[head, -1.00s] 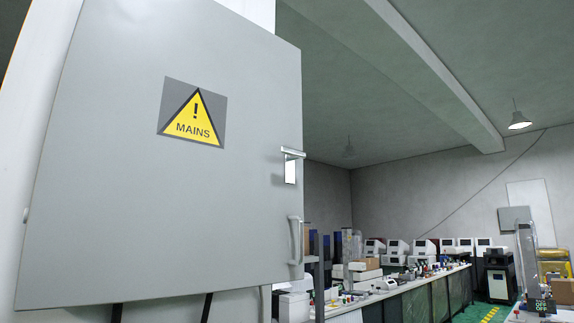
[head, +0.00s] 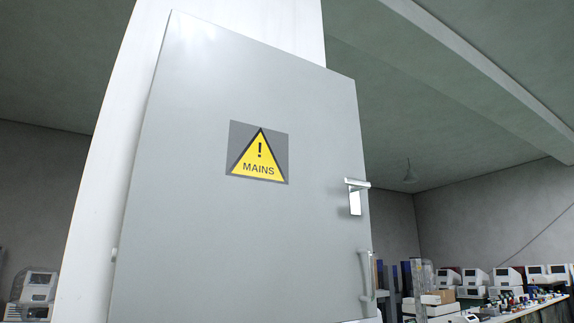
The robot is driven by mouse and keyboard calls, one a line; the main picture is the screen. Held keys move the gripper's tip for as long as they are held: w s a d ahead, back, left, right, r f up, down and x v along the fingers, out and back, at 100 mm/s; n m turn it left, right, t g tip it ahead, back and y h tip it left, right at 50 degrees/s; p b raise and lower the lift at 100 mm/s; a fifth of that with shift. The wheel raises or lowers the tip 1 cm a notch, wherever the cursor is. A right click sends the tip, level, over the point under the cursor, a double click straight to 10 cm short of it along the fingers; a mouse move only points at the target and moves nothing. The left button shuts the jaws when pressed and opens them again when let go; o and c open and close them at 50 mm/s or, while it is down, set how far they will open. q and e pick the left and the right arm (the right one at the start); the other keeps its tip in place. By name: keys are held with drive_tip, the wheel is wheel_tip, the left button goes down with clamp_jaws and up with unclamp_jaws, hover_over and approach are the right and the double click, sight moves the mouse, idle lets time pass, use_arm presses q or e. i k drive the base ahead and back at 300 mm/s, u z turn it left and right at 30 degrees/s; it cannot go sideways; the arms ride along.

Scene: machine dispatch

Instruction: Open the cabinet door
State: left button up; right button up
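The grey cabinet door (head: 240,230) fills the middle of the head view and looks shut. It bears a yellow MAINS warning sign (head: 259,155). A silver latch (head: 355,195) sits on its right edge, with a pale vertical handle (head: 367,275) below it. A small hinge-like knob (head: 114,255) shows on the left edge. Neither of my grippers is in view.
A white pillar (head: 110,170) stands behind the cabinet. To the right, a long bench carries several white machines (head: 505,277) and small items. Another white machine (head: 38,287) stands at the far left.

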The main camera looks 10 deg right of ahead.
sight(239, 209)
drive_tip(key=u, duration=0.5)
drive_tip(key=k, duration=1.2)
drive_tip(key=z, duration=0.15)
drive_tip(key=i, duration=0.35)
drive_tip(key=z, duration=0.7)
drive_tip(key=i, duration=1.1)
drive_tip(key=u, duration=0.25)
